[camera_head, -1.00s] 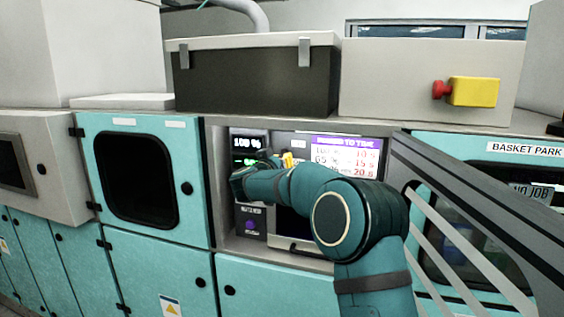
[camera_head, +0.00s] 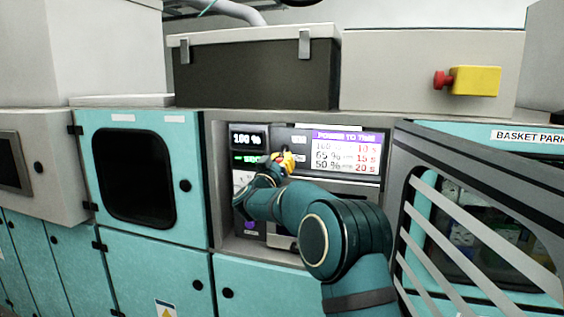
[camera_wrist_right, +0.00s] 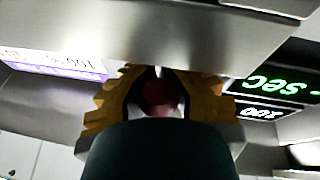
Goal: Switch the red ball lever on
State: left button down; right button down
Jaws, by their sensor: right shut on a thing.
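The red ball of the lever (camera_wrist_right: 160,95) shows in the right wrist view between the yellow fingers of my right gripper (camera_wrist_right: 162,88). The fingers close around it from both sides. In the head view my right gripper (camera_head: 285,161) is at the recessed panel, between the "100 %" display and the "POWER TO TIME" sign. My wrist and arm hide much of the panel below it. The lever's stem and its pivot cannot be made out. My left gripper is not in view.
The "100 %" display (camera_head: 248,139) is left of my gripper and the "POWER TO TIME" sign (camera_head: 345,152) is right of it. An open slatted door (camera_head: 455,210) stands close to the right of my arm. A red knob on a yellow box (camera_head: 474,81) sits above.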

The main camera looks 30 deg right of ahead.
jog(key=c, duration=0.7)
grip_release()
jog(key=shift+d+f, duration=0.15)
jog(key=shift+d, duration=0.1)
jog(key=shift+a, duration=0.15)
